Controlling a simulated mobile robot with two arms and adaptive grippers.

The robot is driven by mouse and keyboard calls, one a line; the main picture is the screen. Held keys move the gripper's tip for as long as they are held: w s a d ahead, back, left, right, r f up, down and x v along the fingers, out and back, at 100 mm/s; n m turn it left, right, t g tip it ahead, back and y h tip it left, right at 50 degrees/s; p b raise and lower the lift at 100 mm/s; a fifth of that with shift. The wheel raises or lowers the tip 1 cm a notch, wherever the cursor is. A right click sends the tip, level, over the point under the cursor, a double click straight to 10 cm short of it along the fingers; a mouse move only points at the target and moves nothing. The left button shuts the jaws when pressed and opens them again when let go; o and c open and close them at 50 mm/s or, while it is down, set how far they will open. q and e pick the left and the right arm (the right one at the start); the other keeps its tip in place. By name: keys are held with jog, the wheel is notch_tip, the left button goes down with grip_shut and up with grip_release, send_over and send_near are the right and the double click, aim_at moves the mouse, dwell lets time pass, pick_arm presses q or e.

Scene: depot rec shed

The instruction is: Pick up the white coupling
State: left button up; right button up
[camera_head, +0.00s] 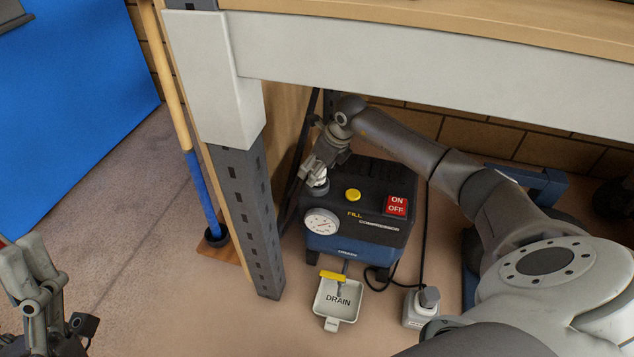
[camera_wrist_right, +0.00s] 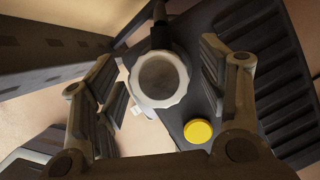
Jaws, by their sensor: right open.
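The white coupling (camera_wrist_right: 160,101) is a ribbed ring with a grey hollow, on the end of a dark hose or pipe. In the right wrist view it lies between the two fingers of my right gripper (camera_wrist_right: 164,86), with a gap on each side. The gripper is open. In the head view the right gripper (camera_head: 320,172) is over the back left of the black and blue compressor (camera_head: 350,240), and the coupling (camera_head: 317,188) shows only in part below it. My left gripper (camera_head: 35,268) is at the lower left, away from the compressor; its opening is unclear.
A DRAIN tray (camera_head: 338,316) sits in front. A perforated post (camera_head: 247,215) stands close left, and a bench beam (camera_head: 400,85) crosses above my right arm.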

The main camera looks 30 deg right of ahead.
jog(key=shift+w+f, duration=0.2)
jog(key=shift+f, duration=0.3)
jog(key=c, duration=1.1)
jog(key=shift+r, duration=0.15)
